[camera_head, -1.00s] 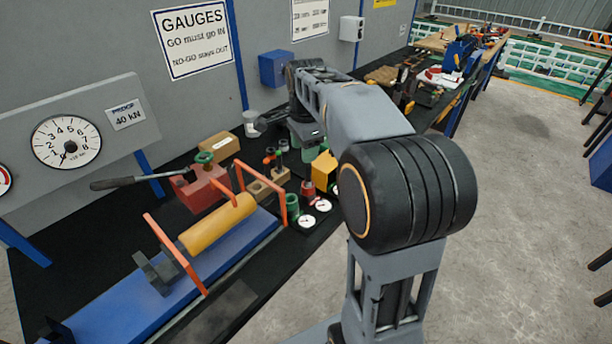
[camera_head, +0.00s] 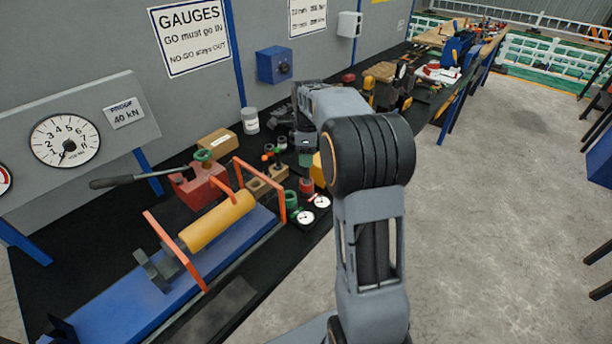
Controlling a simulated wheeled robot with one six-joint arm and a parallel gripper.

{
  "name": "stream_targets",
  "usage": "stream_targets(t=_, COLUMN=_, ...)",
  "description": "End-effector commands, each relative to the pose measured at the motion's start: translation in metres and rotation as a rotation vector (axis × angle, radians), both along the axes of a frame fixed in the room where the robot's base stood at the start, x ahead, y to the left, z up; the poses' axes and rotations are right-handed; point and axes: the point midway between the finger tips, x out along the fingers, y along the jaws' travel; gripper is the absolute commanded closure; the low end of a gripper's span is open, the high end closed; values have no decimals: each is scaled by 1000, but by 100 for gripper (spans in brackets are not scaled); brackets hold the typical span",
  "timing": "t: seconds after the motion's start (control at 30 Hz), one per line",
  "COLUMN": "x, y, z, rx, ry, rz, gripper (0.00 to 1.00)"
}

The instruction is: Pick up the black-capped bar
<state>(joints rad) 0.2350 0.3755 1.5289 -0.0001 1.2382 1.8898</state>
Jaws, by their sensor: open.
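My gripper (camera_head: 279,118) is a small dark shape at the far end of my arm, over the black bench top behind the small gauges. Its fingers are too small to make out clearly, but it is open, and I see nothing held. A group of small upright capped bars (camera_head: 269,156) stands on the bench in front of it, some with orange-red, dark or green tops. I cannot tell for sure which one is the black-capped bar. My forearm and wrist hide part of the bench to the right of the group.
A wooden block (camera_head: 257,187), green ring gauge (camera_head: 291,203) and white dials (camera_head: 306,216) crowd the bench. A cardboard box (camera_head: 217,143), white jar (camera_head: 251,121) and red pump (camera_head: 199,186) stand left. An orange-framed blue press bed (camera_head: 235,240) lies in front. Open floor is at right.

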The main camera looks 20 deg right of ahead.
Motion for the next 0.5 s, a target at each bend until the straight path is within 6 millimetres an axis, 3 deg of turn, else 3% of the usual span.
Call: stream_targets(t=0.5, x=-2, y=3, z=-51, rx=0, ry=0, rz=0, gripper=49)
